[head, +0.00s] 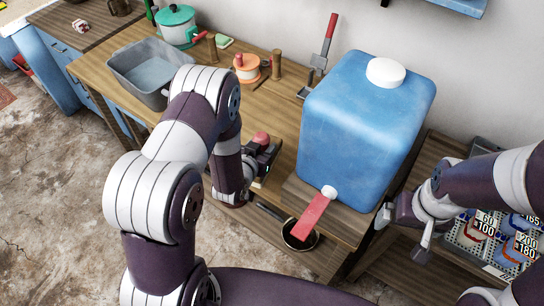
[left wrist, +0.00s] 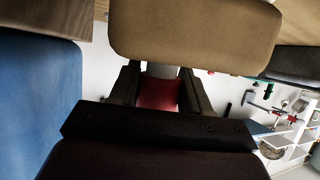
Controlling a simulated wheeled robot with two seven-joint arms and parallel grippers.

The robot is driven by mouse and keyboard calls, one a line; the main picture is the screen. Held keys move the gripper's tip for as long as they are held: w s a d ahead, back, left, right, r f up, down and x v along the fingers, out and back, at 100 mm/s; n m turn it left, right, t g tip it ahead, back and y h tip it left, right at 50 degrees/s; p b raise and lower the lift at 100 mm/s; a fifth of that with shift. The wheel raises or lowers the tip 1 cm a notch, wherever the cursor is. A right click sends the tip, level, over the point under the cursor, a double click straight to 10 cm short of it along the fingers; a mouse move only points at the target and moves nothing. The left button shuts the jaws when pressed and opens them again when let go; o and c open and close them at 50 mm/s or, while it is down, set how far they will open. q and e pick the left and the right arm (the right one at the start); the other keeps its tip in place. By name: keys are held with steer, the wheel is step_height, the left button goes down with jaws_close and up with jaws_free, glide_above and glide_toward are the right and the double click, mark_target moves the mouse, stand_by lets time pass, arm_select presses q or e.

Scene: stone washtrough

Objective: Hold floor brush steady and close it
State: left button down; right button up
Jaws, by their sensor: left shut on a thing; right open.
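My left gripper (head: 264,158) is over the wooden bench, left of the blue container. It is shut on a red-ended thing (head: 262,138). In the left wrist view a red part (left wrist: 160,93) sits between the fingers, with a pale neck and a large tan rounded block (left wrist: 195,35) beyond it. I cannot tell for sure that this is the floor brush; the gripper and arm hide much of it. My right gripper (head: 405,226) is open and empty, right of the blue container and apart from it.
The blue container (head: 360,130) with a white cap stands on the bench; a red lever (head: 312,217) juts from its front over a dark round pan (head: 300,236). A grey basin (head: 150,73), a green pot (head: 176,24) and a red-handled tool (head: 326,43) stand farther back. A crate (head: 480,245) is at right.

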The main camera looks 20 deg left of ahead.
mark_target(272, 140)
arm_select(q)
steer(key=w+r, duration=0.2)
steer(key=w+r+m+h, duration=0.1)
steer(key=w+r, duration=0.1)
steer(key=w+d+r+m+h, duration=0.1)
steer(key=w+r, duration=0.1)
steer(key=shift+w+d+b, duration=0.1)
steer(key=shift+w+b, duration=0.3)
step_height(272, 140, down, 6)
steer(key=shift+h, duration=0.3)
steer(key=shift+f+p, duration=0.3)
steer(key=shift+f, duration=1.8)
steer(key=c, duration=0.5)
jaws_free()
steer(key=shift+f, duration=0.15)
